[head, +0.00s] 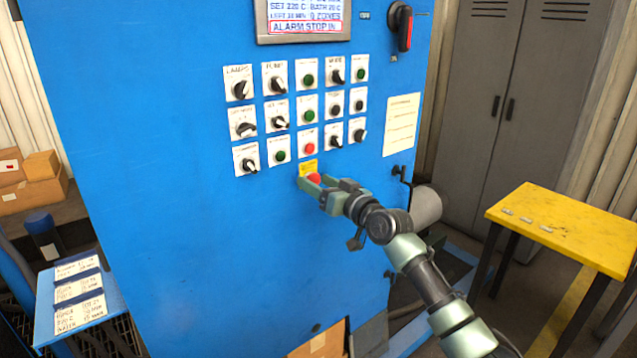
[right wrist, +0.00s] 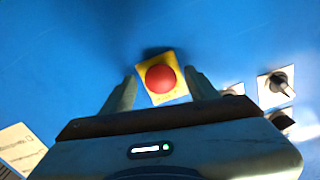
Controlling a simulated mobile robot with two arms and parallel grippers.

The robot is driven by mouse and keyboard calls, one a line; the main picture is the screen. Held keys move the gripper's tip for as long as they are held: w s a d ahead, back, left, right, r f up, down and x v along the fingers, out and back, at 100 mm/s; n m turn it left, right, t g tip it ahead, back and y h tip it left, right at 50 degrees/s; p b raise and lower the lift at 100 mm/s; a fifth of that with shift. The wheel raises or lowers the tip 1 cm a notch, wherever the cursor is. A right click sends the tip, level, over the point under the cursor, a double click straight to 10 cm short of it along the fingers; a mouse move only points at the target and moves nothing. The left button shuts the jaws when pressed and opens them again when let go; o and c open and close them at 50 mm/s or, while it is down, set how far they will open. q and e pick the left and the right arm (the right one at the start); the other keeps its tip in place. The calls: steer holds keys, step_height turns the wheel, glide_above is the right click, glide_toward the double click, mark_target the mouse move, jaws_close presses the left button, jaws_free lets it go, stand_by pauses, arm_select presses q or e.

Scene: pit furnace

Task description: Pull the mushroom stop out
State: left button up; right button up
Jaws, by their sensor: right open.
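The mushroom stop (head: 314,179) is a red round button on a yellow plate, low on the blue cabinet front below the rows of switches. It also shows in the right wrist view (right wrist: 160,79). My right gripper (head: 315,183) is open at the stop. In the right wrist view its two fingers (right wrist: 159,88) stand on either side of the red head, with a gap on both sides. My left gripper is not in view.
The blue cabinet (head: 150,100) carries several knobs and buttons, a display (head: 304,18) reading "ALARM STOP IN" and a red-black handle (head: 404,28). A yellow table (head: 570,225) stands at right, grey lockers (head: 490,100) behind. Boxes (head: 35,180) lie at left.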

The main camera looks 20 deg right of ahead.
jaws_close()
steer(key=shift+s+d, duration=0.15)
steer(key=shift+s, duration=0.35)
jaws_free()
steer(key=shift+s, duration=0.1)
steer(key=shift+d, duration=0.1)
steer(key=shift+s+d+f, duration=0.1)
steer(key=shift+s, duration=0.25)
steer(key=b+v, duration=0.2)
steer(key=v, duration=0.5)
